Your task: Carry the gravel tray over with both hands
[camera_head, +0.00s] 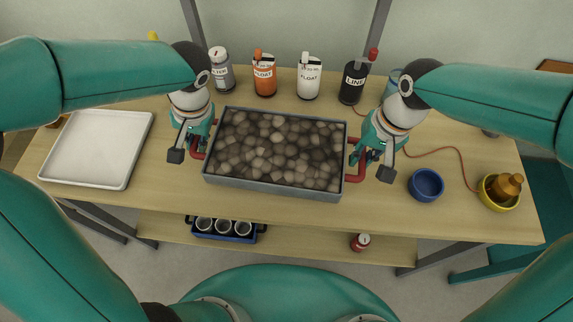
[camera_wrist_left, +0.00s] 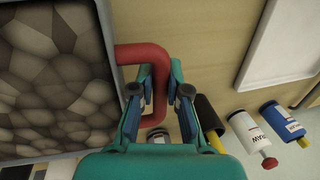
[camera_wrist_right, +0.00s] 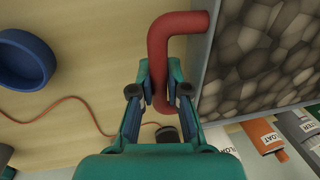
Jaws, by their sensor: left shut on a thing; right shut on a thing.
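The gravel tray (camera_head: 276,194) is a grey rectangular box full of brown and grey stones, in the middle of the workbench in the head view. It has a red handle at each end. My left gripper (camera_head: 187,157) is shut on the left red handle (camera_wrist_left: 147,52), seen between its fingers in the left wrist view. My right gripper (camera_head: 371,168) is shut on the right red handle (camera_wrist_right: 172,35), seen between its fingers in the right wrist view. The tray looks level. I cannot tell whether it touches the bench or hangs just above it.
A white empty tray (camera_head: 98,150) lies at the left of the bench. Several labelled bottles, including an orange one (camera_head: 265,75), stand along the back. A blue bowl (camera_head: 426,184), a red cord (camera_head: 457,152) and a yellow bowl (camera_head: 489,197) are at the right.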

